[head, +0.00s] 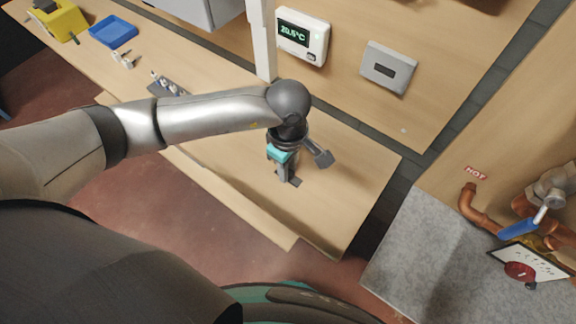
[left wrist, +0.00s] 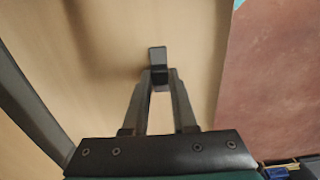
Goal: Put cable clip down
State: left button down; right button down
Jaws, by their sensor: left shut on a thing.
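My left gripper (head: 286,176) is over the front part of the wooden bench (head: 340,205), pointing down. In the left wrist view its two fingers (left wrist: 159,80) close together at the tips on a small dark grey cable clip (left wrist: 157,55). The clip sticks out past the fingertips, over bare wood near the bench's edge. I cannot tell whether it touches the surface. The fingers hide part of the clip. My right gripper is not in view.
A thermostat (head: 302,38) and a grey-fronted box (head: 388,67) are at the back. A dark tray with small parts (head: 168,87) and a blue bin (head: 113,31) are to the left. Copper pipework (head: 480,212) is at right. The bench right of my gripper is clear.

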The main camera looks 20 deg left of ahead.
pick_arm(q)
jog(key=c, duration=0.7)
grip_release()
jog(key=shift+r, duration=0.15)
notch_tip(320, 180, up, 12)
jog(key=shift+f, duration=0.1)
